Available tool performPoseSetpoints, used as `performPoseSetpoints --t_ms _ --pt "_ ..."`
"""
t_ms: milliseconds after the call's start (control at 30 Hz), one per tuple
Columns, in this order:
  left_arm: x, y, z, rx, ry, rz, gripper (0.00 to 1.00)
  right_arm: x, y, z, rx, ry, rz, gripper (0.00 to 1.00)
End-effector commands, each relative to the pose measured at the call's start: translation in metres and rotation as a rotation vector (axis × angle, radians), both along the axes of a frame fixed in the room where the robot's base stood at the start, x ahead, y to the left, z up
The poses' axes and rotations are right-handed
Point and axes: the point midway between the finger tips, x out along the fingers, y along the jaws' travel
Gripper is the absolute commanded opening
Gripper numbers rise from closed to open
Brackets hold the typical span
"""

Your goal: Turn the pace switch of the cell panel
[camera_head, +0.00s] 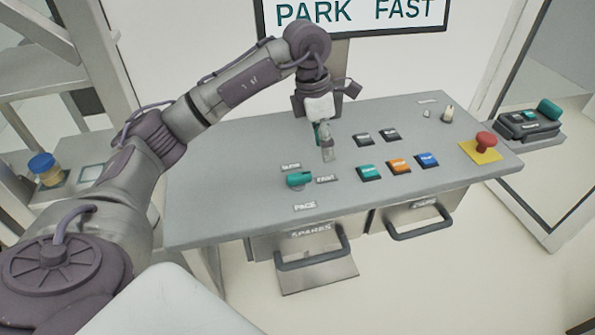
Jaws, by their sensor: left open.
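The pace switch (299,179) is a small teal knob on the grey cell panel (235,205), just above the PACE label (305,205). Its bar lies roughly crosswise. One small label sits above it and another, seeming to read FAST (327,179), is to its right. My left gripper (325,146) points down over the panel, above and right of the pace switch in the picture, apart from it. It is open with nothing seen held. A teal part (316,132) shows beside its fingers, partly hidden. My right gripper is not in view.
A screen (355,14) behind reads PARK FAST. Green (367,173), orange (398,166) and blue (426,160) buttons lie right of the switch. A red stop button (486,140) is farther right. Drawers with handles (314,259) hang below the panel's front edge.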

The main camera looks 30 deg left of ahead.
Motion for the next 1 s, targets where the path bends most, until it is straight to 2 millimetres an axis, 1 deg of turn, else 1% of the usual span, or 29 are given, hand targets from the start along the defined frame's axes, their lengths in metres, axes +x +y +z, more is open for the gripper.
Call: performPoseSetpoints --t_ms 33,100,200,267,367,467,800,900,1000 --pt "0.000 0.023 0.009 0.076 0.014 0.029 0.50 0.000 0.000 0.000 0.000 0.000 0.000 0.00" --pt "-0.004 0.046 0.017 0.152 0.038 0.057 0.50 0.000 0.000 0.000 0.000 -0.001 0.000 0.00" --pt "-0.007 0.061 0.021 0.203 0.057 0.079 0.50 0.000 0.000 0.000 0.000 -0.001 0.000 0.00" --pt "-0.007 0.063 0.018 0.211 0.062 0.082 0.50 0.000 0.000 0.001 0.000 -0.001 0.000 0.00" --pt "-0.008 0.063 0.006 0.211 0.066 0.079 0.50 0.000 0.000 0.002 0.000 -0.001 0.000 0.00" --pt "-0.009 0.062 -0.010 0.210 0.066 0.079 0.50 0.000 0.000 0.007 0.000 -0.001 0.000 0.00" --pt "-0.009 0.062 -0.080 0.207 0.065 0.079 0.50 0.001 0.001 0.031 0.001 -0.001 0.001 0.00" --pt "-0.008 0.062 -0.096 0.207 0.065 0.079 0.50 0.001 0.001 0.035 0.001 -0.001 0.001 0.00" --pt "-0.008 0.061 -0.106 0.207 0.062 0.078 0.50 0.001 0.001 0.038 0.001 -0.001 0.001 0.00"
